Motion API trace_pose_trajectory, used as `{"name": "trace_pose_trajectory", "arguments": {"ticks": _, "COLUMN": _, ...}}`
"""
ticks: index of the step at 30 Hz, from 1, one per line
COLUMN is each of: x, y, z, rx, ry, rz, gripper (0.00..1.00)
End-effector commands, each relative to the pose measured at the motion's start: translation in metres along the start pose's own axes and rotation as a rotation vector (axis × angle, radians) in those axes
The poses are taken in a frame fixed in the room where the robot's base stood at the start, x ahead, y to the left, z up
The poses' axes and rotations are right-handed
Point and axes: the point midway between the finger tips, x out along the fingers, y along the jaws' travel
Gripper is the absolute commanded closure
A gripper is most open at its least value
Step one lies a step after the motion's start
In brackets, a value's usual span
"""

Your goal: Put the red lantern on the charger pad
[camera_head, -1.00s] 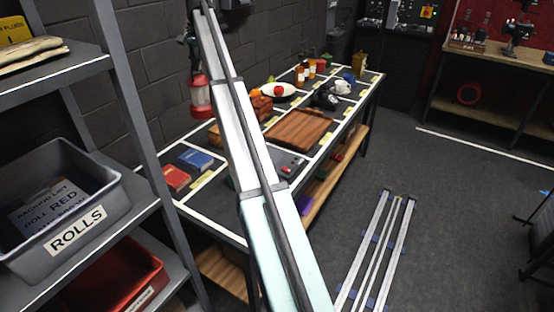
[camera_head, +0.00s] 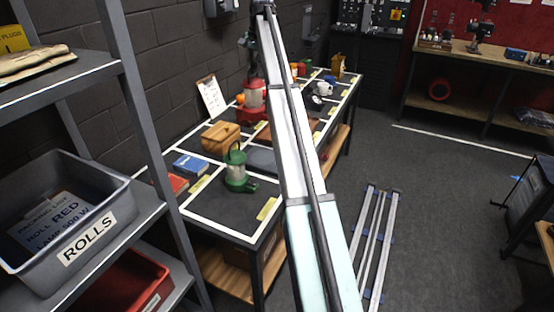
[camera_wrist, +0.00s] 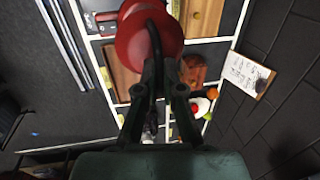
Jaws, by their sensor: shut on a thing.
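The red lantern (camera_head: 254,98) has a red top and base and a pale middle. It hangs upright from my gripper (camera_head: 253,70) over the far side of the long table, in front of the brick wall. In the wrist view its round red top (camera_wrist: 140,45) is close below the fingers of my gripper (camera_wrist: 165,72), which are shut on its dark handle. My arm hides part of the table. I cannot tell which surface is the charger pad.
On the table (camera_head: 225,210) are a green lantern (camera_head: 237,172), a blue book (camera_head: 190,164), a red book (camera_head: 177,184) and a wooden box (camera_head: 220,137). A clipboard (camera_head: 212,97) leans at the wall. The table's near front corner is clear.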

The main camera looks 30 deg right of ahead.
Motion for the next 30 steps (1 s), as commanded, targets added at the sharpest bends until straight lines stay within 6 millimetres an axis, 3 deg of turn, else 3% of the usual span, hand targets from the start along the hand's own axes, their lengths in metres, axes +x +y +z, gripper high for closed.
{"name": "trace_pose_trajectory", "arguments": {"ticks": 5, "x": 0.007, "y": 0.002, "z": 0.001, "rx": 0.0, "ry": -0.001, "rz": 0.0, "gripper": 1.0}}
{"name": "trace_pose_trajectory", "arguments": {"ticks": 21, "x": 0.118, "y": 0.024, "z": 0.002, "rx": 0.001, "ry": -0.002, "rz": 0.001, "gripper": 1.0}}
{"name": "trace_pose_trajectory", "arguments": {"ticks": 30, "x": 0.152, "y": 0.029, "z": 0.0, "rx": 0.0, "ry": 0.001, "rz": -0.001, "gripper": 1.0}}
